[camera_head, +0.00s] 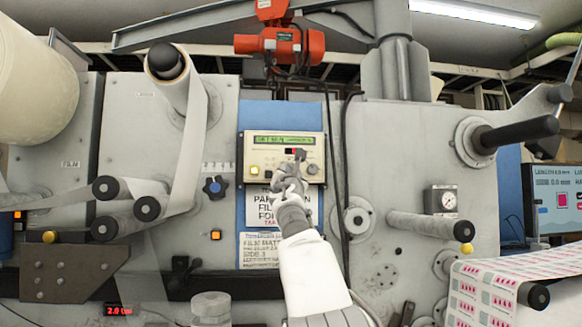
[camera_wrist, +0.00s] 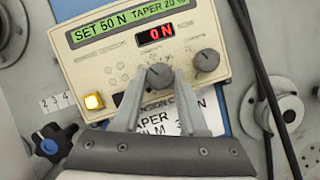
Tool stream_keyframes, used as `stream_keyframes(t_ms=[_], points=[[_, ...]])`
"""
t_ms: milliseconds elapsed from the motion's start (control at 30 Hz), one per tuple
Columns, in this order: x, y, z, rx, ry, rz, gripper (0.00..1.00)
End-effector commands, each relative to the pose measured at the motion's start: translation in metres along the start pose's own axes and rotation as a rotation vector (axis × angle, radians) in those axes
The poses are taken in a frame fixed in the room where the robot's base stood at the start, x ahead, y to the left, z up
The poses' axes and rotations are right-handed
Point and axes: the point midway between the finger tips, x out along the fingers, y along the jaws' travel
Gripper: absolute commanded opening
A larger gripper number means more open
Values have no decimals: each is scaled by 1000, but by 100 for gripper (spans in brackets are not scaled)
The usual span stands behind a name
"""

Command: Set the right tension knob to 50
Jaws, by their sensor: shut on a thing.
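The cream tension panel (camera_head: 262,158) is on the front of the machine and fills the top of the wrist view (camera_wrist: 88,68). Its green display (camera_wrist: 128,22) reads "SET 50 N TAPER 20 %", and its red display (camera_wrist: 160,32) reads 0 N. Two dark grey round knobs sit below the displays. My gripper (camera_wrist: 160,77) is shut on the left knob (camera_wrist: 160,72), one finger on each side. The right knob (camera_wrist: 206,61) is free, just beside my right finger, and also shows in the head view (camera_head: 312,169). My gripper hides the left knob in the head view.
A lit yellow button (camera_wrist: 93,101) is on the panel's lower left. A blue-and-black star knob (camera_head: 214,187) is left of the panel. A black cable (camera_head: 343,190) hangs close to its right. Paper labels (camera_head: 262,245) lie below the panel.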

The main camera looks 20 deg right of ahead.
Motion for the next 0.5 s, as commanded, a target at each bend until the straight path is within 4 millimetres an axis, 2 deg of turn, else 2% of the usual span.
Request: stream_keyframes(t_ms=[200, 500], points=[[0, 2, 2, 90, 0, -36, 0], [0, 2, 1, 131, -1, -53, 0]])
